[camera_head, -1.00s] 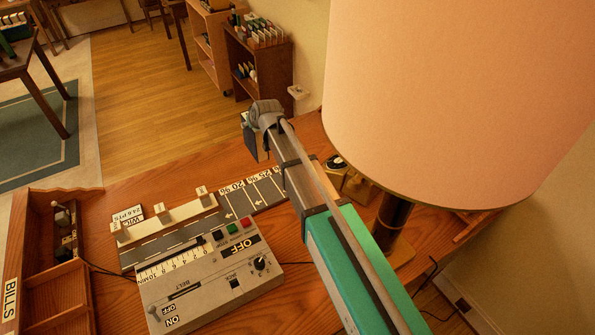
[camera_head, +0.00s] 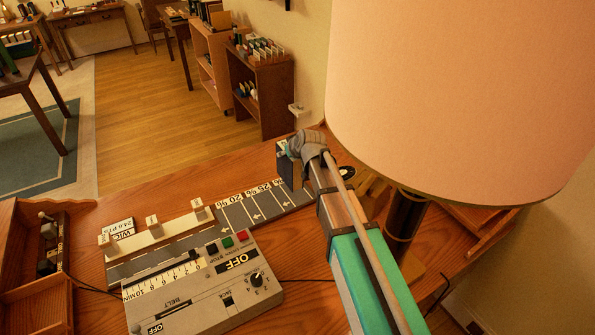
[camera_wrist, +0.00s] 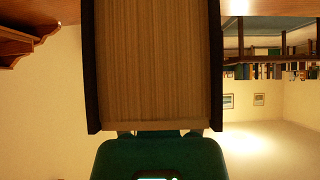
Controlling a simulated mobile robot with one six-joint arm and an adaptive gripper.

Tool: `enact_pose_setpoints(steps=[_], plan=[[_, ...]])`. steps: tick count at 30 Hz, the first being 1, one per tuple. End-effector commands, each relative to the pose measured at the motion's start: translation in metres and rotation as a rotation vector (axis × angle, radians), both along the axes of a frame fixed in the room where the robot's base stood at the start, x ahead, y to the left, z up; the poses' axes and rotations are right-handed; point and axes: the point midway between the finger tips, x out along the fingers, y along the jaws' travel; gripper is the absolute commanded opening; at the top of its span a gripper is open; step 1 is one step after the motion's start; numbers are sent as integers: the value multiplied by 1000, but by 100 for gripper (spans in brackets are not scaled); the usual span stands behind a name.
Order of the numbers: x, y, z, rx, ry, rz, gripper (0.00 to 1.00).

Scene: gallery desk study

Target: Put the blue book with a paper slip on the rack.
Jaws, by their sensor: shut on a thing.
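My gripper (camera_head: 292,148) is above the desk, beside the lamp, and mostly hidden behind my own wrist. It is shut on a dark book (camera_head: 287,165), which hangs at the fingers. In the wrist view the book (camera_wrist: 155,65) fills the upper middle. Its page block faces the camera between two dark covers, and the gripper (camera_wrist: 160,133) meets its lower edge. The blue of the cover is hard to make out, and no paper slip shows. I cannot clearly identify the rack; a low wooden piece (camera_head: 478,232) stands partly hidden behind the lamp.
A large lamp (camera_head: 450,100) stands close to the right of my arm. A grey control box (camera_head: 205,288) and a marked belt strip (camera_head: 240,215) lie on the desk (camera_head: 90,225). A wooden tray (camera_head: 38,300) is at left. Bookshelves (camera_head: 262,90) stand beyond the desk.

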Motion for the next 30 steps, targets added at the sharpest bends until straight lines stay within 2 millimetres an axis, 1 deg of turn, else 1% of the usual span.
enact_pose_setpoints(steps=[1,5,18,22,27,30], plan=[[0,-4,-8,1,-1,-1,1],[0,-10,-14,1,-1,0,1],[-1,-12,-15,1,0,1,1],[-1,-14,-18,1,0,1,1],[-1,-21,-30,-1,0,1,1],[-1,-20,-38,0,0,1,1]])
